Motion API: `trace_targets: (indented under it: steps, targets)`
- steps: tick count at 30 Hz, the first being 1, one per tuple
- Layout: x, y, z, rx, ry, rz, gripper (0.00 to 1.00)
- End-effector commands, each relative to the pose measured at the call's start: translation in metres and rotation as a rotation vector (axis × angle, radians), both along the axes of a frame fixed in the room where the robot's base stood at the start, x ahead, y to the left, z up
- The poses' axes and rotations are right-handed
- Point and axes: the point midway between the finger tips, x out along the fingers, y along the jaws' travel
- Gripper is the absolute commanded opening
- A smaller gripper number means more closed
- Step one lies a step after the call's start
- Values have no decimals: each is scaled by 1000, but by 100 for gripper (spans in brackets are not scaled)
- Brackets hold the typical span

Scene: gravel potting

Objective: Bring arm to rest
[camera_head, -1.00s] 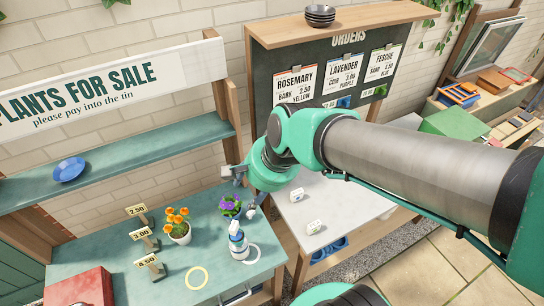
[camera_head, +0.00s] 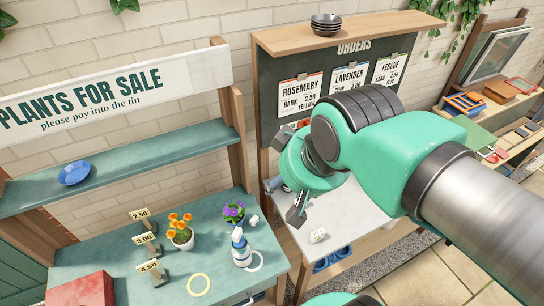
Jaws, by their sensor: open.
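My gripper (camera_head: 291,172) is open and empty at the end of my green and grey arm. It is raised in front of the orders board, above the gap between the green sales table (camera_head: 110,262) and the white-topped table (camera_head: 355,228). The arm hides part of the board and part of the white table.
An orange-flowered pot (camera_head: 181,235), price signs (camera_head: 148,241), a red box (camera_head: 82,290) and a yellow ring (camera_head: 199,284) are on the sales table. Dark bowls (camera_head: 325,24) sit atop the orders board (camera_head: 275,115).

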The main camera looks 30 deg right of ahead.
Motion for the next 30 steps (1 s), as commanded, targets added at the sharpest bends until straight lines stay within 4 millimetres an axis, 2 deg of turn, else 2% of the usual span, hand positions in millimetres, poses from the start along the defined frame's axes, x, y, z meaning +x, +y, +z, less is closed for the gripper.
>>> trace_targets:
  steps: [8,24,30]
  targets:
    - [0,0,-23,0,0,-1,49]
    - [0,0,-119,2,0,-1,49]
    - [0,0,-138,2,0,-1,49]
